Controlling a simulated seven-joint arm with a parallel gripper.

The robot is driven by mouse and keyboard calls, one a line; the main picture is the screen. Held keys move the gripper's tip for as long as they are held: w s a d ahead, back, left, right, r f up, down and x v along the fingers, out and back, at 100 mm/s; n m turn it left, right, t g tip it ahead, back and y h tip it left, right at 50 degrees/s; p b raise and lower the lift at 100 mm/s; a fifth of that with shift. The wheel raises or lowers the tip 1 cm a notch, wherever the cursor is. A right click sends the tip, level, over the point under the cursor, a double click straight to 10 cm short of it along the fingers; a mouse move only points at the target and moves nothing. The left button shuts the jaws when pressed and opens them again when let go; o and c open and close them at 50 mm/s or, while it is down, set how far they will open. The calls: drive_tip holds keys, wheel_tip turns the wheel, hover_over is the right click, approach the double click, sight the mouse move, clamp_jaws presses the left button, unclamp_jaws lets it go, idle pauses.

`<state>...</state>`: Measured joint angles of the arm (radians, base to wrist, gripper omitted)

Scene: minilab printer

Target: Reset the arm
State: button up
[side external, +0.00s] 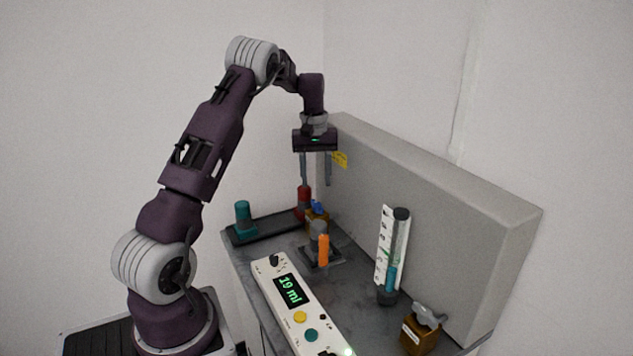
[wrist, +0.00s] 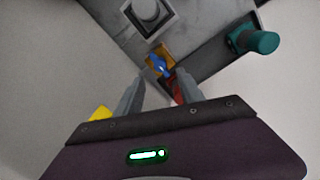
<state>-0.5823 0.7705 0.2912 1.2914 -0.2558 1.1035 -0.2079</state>
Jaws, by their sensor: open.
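My gripper (side external: 316,184) is open and empty, pointing down above the back part of the bench. Its two fingers stand apart. In the wrist view my gripper (wrist: 160,95) shows both fingers with a gap between them. Below it are a red object (side external: 304,199) and a small amber bottle with a blue top (side external: 317,215). The red object (wrist: 177,91) is partly hidden behind a finger in the wrist view. The bottle's blue top also shows there (wrist: 158,64). Contact between fingers and objects is not visible.
A teal cylinder (side external: 243,218) stands on a dark tray (side external: 262,229). A grey-topped piece with an orange part (side external: 323,250), a white panel reading 19 ml (side external: 270,264), a graduated tube (side external: 400,235) and an amber bottle (side external: 419,336) share the bench. A grey wall (side external: 440,215) runs behind.

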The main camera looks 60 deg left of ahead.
drive_tip(key=s+d+r+m+t, duration=0.1)
drive_tip(key=s+d+r+m, duration=0.25)
drive_tip(key=d+r, duration=0.6)
drive_tip(key=s+d+r+m+t, duration=0.2)
drive_tip(key=s+d+r+m, duration=0.3)
drive_tip(key=d, duration=0.8)
drive_tip(key=s+d+m+t, duration=0.1)
drive_tip(key=s+d+m, duration=0.1)
drive_tip(key=s+d, duration=0.3)
drive_tip(key=s+d+f+m+t, duration=0.1)
drive_tip(key=s+d+m, duration=0.1)
drive_tip(key=s+d, duration=0.4)
drive_tip(key=s, duration=0.5)
drive_tip(key=shift+s, duration=0.35)
drive_tip(key=shift+d, duration=0.1)
